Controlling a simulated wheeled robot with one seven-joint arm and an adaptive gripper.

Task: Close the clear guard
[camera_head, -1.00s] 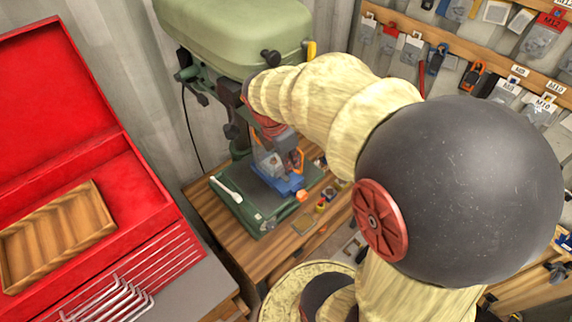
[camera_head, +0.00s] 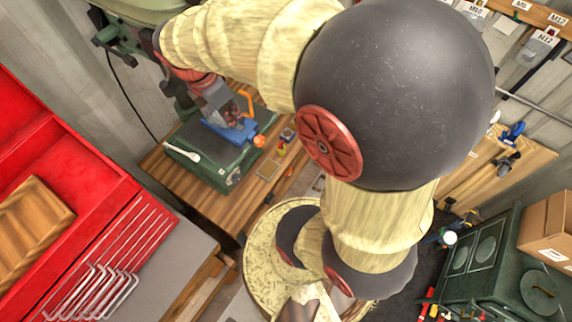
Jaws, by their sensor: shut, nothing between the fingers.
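The green drill press (camera_head: 135,10) stands at the back left, its head cut by the top edge. Its green base (camera_head: 205,160) carries a blue vise (camera_head: 236,131) with an orange knob (camera_head: 259,141). My gripper (camera_head: 220,108) is small, dark grey and partly hidden by my wrist, just above the vise. It looks shut and empty. The clear guard is hard to make out beside my gripper; its position and any contact cannot be told. An orange curved piece (camera_head: 247,101) stands just right of the gripper.
A red toolbox (camera_head: 80,165) with a wooden tray (camera_head: 32,222) and several hex keys (camera_head: 95,290) fills the left. The wooden bench (camera_head: 205,200) has small items right of the press. A green machine (camera_head: 490,270) and cardboard box (camera_head: 545,225) stand at right.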

